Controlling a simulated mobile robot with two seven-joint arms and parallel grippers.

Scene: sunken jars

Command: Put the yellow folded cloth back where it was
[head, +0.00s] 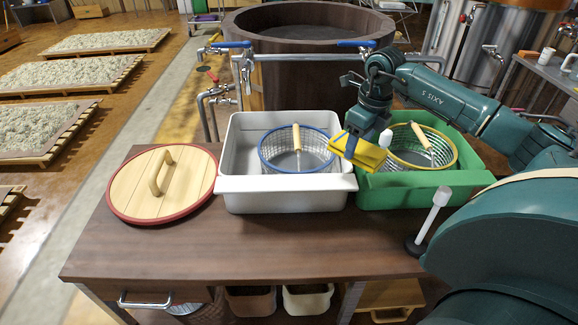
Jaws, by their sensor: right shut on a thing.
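The yellow folded cloth (366,154) is held in my right gripper (352,148), above the boundary between a white bin and a green bin. My right arm comes in from the right and its gripper points down. The gripper's fingers are shut on the cloth, which hangs clear of the bins as far as I can tell. The white bin (236,184) holds a basket with a blue rim (262,158) and a wooden handle. The green bin (420,189) holds a basket with a yellow rim (455,158), partly hidden by my arm. My left gripper is out of view.
A round wooden lid (130,188) with a red rim lies on the left of the brown table (240,243). A white-and-black upright tool (432,215) stands at the table's right. The table's front middle is clear. A large wooden tub (300,80) and pipes stand behind.

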